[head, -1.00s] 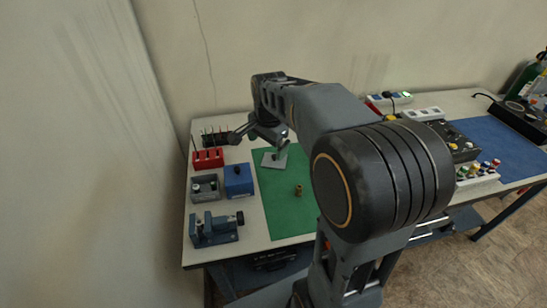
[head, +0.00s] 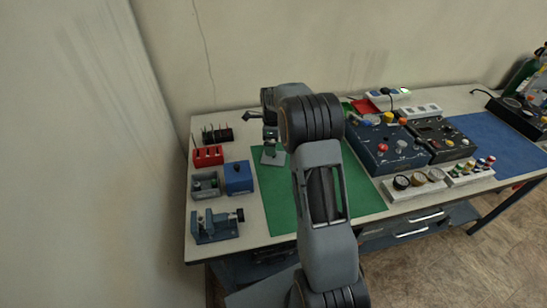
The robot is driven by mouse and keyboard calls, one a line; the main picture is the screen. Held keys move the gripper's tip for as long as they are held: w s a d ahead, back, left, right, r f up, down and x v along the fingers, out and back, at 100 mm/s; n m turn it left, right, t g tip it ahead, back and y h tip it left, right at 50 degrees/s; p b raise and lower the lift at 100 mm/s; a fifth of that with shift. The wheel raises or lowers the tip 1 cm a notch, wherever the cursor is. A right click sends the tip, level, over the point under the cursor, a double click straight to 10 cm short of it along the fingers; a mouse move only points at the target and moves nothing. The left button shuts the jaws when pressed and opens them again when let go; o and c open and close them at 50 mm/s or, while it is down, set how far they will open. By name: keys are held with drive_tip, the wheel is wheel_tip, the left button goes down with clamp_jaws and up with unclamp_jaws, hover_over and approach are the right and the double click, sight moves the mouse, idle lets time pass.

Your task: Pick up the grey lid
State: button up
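A flat, light grey square piece, which looks like the grey lid (head: 267,160), lies at the far left of the green mat (head: 278,207). My gripper (head: 271,149) points down right over it and hides its middle. The gripper is small here. I cannot tell whether its fingers touch the lid, or whether they are open or shut.
Left of the mat stand a blue box (head: 239,178), an open grey box (head: 205,185), a red rack (head: 208,156) and a blue-grey vise (head: 216,226). A dark control panel (head: 385,149) stands at right. The mat's front is clear.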

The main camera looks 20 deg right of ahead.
drive_tip(key=shift+s+d+f+p, duration=0.1)
drive_tip(key=shift+f+p, duration=0.6)
drive_tip(key=shift+f, duration=2.45)
drive_tip(key=c, duration=0.7)
